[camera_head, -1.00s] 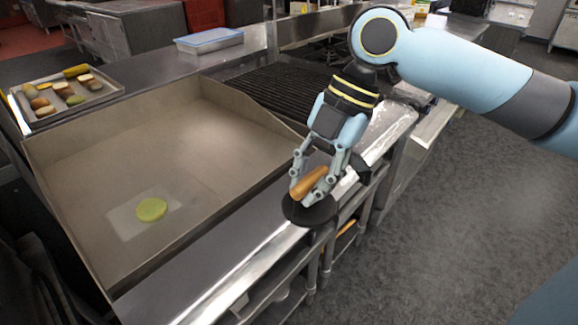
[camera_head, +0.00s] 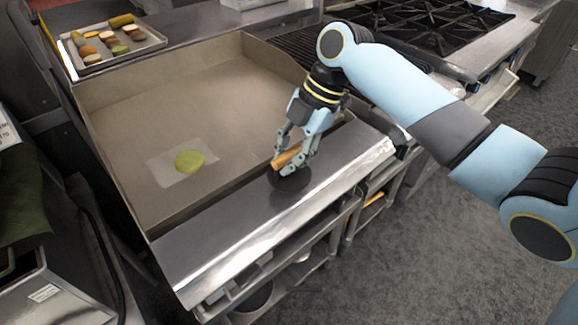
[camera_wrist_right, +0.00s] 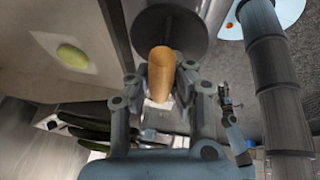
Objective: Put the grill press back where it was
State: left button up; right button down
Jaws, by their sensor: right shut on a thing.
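The grill press is a round black plate (camera_head: 290,182) with a wooden handle (camera_head: 286,156). My right gripper (camera_head: 292,150) is shut on the handle. In the head view the press is at the steel front ledge (camera_head: 240,225) of the griddle; I cannot tell whether it touches the ledge. In the right wrist view the handle (camera_wrist_right: 161,72) stands between the fingers, with the dark plate (camera_wrist_right: 170,25) beyond it. A flat green round item (camera_head: 190,160) lies on a pale square sheet on the griddle (camera_head: 160,115).
A tray (camera_head: 150,40) of buns and vegetables stands at the back left. A black burner stove (camera_head: 430,25) and a dark grate (camera_head: 300,42) are at the back right. Raised walls edge the griddle. The front ledge left of the press is clear.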

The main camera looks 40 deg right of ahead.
notch_tip(320, 180, down, 3)
jog(key=shift+f, duration=0.1)
jog(key=shift+f, duration=0.15)
jog(key=c, duration=1.2)
grip_release()
jog(key=shift+s, duration=0.1)
jog(key=shift+d+r, duration=0.1)
jog(key=shift+r, duration=0.1)
jog(key=b+v, duration=0.1)
jog(key=v, duration=1)
jog(key=shift+d+r, duration=0.1)
jog(key=shift+r, duration=0.25)
